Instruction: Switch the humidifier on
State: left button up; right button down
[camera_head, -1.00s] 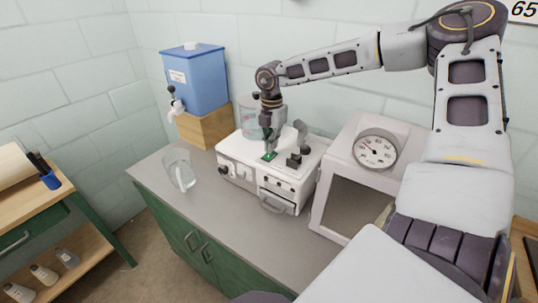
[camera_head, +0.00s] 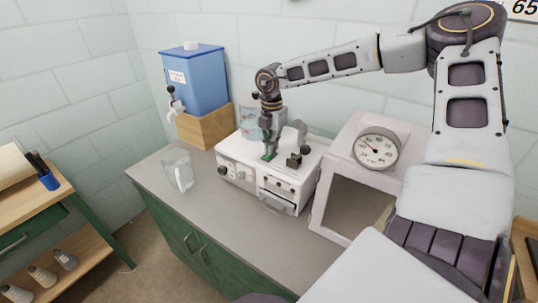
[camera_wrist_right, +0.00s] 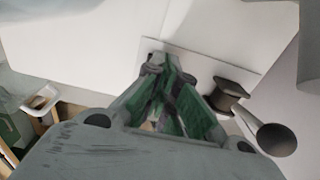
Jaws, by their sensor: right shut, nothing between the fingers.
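The humidifier appears to be the white boxy machine (camera_head: 250,178) on the counter, with a clear tank (camera_head: 250,122) at its back and knobs on its front. My right gripper (camera_head: 269,156) points down at its top, shut and empty, its green fingertips at or just above the surface. I cannot tell whether they touch it. A dark lever switch (camera_head: 294,160) stands just right of the fingertips. In the right wrist view, the green fingers (camera_wrist_right: 165,85) are closed over a white plate, and the dark lever with its round knob (camera_wrist_right: 276,139) is beside them, apart. My left gripper is not in view.
A white cabinet with a round gauge (camera_head: 377,148) stands close on the right. A glass pitcher (camera_head: 178,170) stands left of the machine, and a blue water tank (camera_head: 194,78) on a wooden block (camera_head: 205,127) behind. The counter front (camera_head: 225,218) is clear.

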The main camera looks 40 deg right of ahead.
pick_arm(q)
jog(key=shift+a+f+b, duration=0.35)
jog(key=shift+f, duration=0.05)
pick_arm(e)
jog(key=shift+f, duration=0.4)
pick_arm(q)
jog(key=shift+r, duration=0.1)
pick_arm(e)
jog(key=shift+r, duration=0.15)
jog(key=shift+r, duration=0.4)
jog(key=shift+r+p, duration=0.6)
jog(key=shift+r, duration=0.7)
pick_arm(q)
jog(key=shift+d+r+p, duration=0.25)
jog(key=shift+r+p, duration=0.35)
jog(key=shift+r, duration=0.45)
pick_arm(e)
jog(key=shift+r, duration=1.75)
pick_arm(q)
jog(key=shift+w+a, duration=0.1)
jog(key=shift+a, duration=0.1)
pick_arm(e)
jog(key=shift+f, duration=0.1)
